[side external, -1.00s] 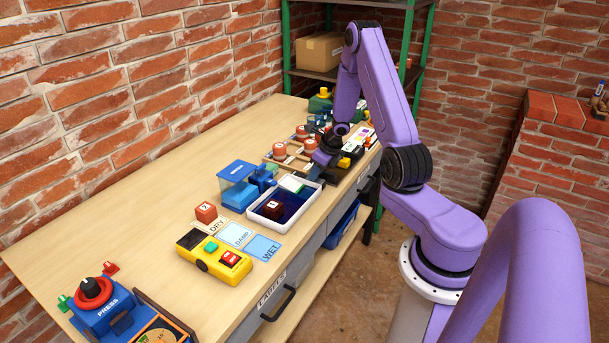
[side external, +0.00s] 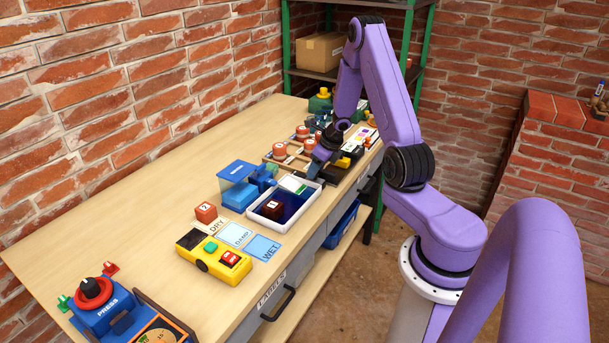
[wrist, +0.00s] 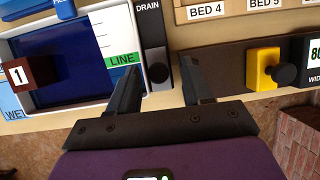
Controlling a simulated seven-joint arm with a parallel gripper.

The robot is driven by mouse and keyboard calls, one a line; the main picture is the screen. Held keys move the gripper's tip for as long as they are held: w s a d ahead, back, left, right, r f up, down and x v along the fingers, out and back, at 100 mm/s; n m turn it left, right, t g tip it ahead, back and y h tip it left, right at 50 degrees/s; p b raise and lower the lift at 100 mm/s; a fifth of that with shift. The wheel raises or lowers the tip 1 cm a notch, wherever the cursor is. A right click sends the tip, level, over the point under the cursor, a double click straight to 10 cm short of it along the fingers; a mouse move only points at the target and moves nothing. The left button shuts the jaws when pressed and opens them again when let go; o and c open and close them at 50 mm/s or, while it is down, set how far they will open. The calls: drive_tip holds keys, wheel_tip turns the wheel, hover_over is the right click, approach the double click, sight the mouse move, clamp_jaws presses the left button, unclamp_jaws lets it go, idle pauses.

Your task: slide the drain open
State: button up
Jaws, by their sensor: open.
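The drain (wrist: 148,9) is labelled in the wrist view on the right side of a white-rimmed tray (wrist: 103,72). The tray has a dark blue floor, and a green LINE mark (wrist: 122,58) beside the strip. My gripper (wrist: 158,76) is open and empty, its two fingers pointing at the drain strip, one on each side of the knob. In the side external view my gripper (side external: 320,160) is low at the tray's far right end; the slider is hidden there.
A brown block marked 1 (wrist: 28,73) sits in the tray. A yellow device with a black knob (wrist: 265,70) stands right of my gripper. The bed rack (wrist: 210,10) is behind.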

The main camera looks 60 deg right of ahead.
drive_tip(key=shift+a+r, duration=0.15)
drive_tip(key=shift+r, duration=2.65)
drive_tip(key=shift+w+a+r+n, duration=0.15)
drive_tip(key=shift+a+n, duration=0.15)
drive_tip(key=w+a+r+n+y, duration=0.1)
drive_tip(key=a+r+n+y, duration=0.1)
drive_tip(key=a+n, duration=0.5)
drive_tip(key=w+a+r+n+y, duration=0.1)
drive_tip(key=a+r+n, duration=0.25)
drive_tip(key=a, duration=0.55)
drive_tip(key=s+a+r+n+g+y, duration=0.1)
drive_tip(key=s+a+n, duration=0.2)
drive_tip(key=a+n, duration=0.3)
drive_tip(key=s+a+r+n+g, duration=0.2)
drive_tip(key=s+a+n, duration=0.1)
drive_tip(key=a+n, duration=0.35)
drive_tip(key=s+a+r+n+h, duration=0.1)
drive_tip(key=s+a+r+n, duration=0.1)
drive_tip(key=s+n, duration=0.9)
drive_tip(key=s+a+r+n+g+h, duration=0.1)
drive_tip(key=s+a+r+n+h, duration=0.1)
drive_tip(key=s+n, duration=0.9)
drive_tip(key=a+n, duration=0.1)
drive_tip(key=n, duration=0.2)
drive_tip(key=shift+s+a+r, duration=0.2)
drive_tip(key=shift+s+r, duration=0.05)
drive_tip(key=shift+s, duration=0.15)
